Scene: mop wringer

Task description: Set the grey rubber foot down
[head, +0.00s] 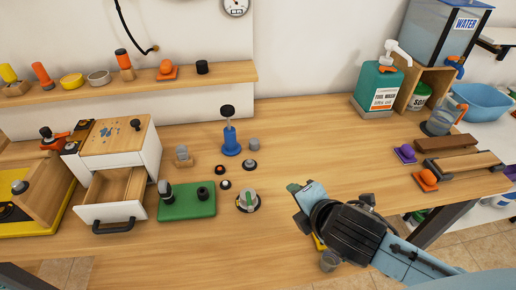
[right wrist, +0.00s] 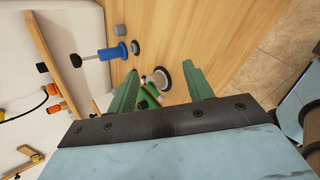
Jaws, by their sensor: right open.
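A small grey cylinder (head: 254,144), which looks like the grey rubber foot, stands on the wooden table right of a blue tool with a black knob (head: 230,140). It also shows in the right wrist view (right wrist: 135,47), beside the blue tool. My right gripper (head: 297,190) is over the table, front right of the cylinder and apart from it. In the right wrist view its green fingers (right wrist: 160,85) are spread with nothing held between them. A round black-rimmed disc (head: 248,201) lies left of the gripper. My left gripper is out of view.
A green base (head: 187,205) with black posts sits left of the disc, by a white cabinet with an open drawer (head: 114,190). A teal bottle (head: 379,86) stands at the back right. The table's middle right is clear.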

